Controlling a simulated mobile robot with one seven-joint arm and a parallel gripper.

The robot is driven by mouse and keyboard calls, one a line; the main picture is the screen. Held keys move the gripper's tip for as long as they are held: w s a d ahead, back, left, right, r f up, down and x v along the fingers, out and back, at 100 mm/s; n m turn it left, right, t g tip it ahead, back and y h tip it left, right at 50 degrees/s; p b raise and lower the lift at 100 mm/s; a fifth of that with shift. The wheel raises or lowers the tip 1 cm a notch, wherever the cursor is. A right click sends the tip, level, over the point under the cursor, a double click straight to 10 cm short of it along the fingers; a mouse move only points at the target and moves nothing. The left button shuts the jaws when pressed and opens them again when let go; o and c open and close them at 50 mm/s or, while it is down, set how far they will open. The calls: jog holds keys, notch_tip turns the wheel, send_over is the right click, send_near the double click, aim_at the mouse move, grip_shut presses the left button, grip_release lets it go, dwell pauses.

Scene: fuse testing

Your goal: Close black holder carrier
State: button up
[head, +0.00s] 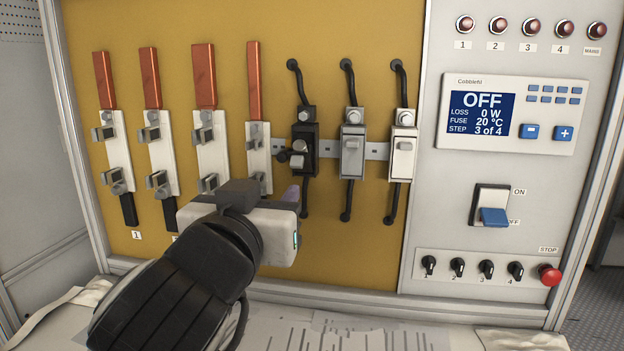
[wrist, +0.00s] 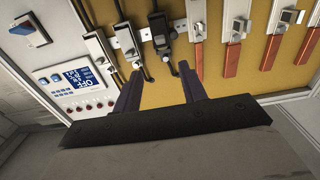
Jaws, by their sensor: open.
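The black fuse holder (head: 304,138) is on the yellow panel, left of a grey holder (head: 352,140) and a white holder (head: 403,145). Its carrier (head: 298,160) sticks out from the body towards the lower left, unlike the flush carriers beside it; its exact angle is hard to tell. The black holder also shows at the top of the wrist view (wrist: 158,30). My gripper (wrist: 161,68) is open and empty, its fingers apart and pointing at the panel just below the black holder. In the head view, my gripper's body hides most of the fingers; one fingertip (head: 292,194) shows.
Several white fuse bases with red-handled strips (head: 204,78) stand left of the holders. Black cables (head: 346,205) hang below the holders. A control panel at right has a display (head: 481,114) reading OFF, step 3 of 4, a blue switch (head: 494,216) and a red stop button (head: 549,275).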

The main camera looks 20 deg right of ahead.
aim_at(296, 161)
jog(key=p+x, duration=0.8)
jog(key=x, duration=0.5)
jog(key=shift+w+d+p, duration=0.2)
jog(key=shift+w+p, duration=0.05)
jog(key=shift+p, duration=0.1)
grip_shut()
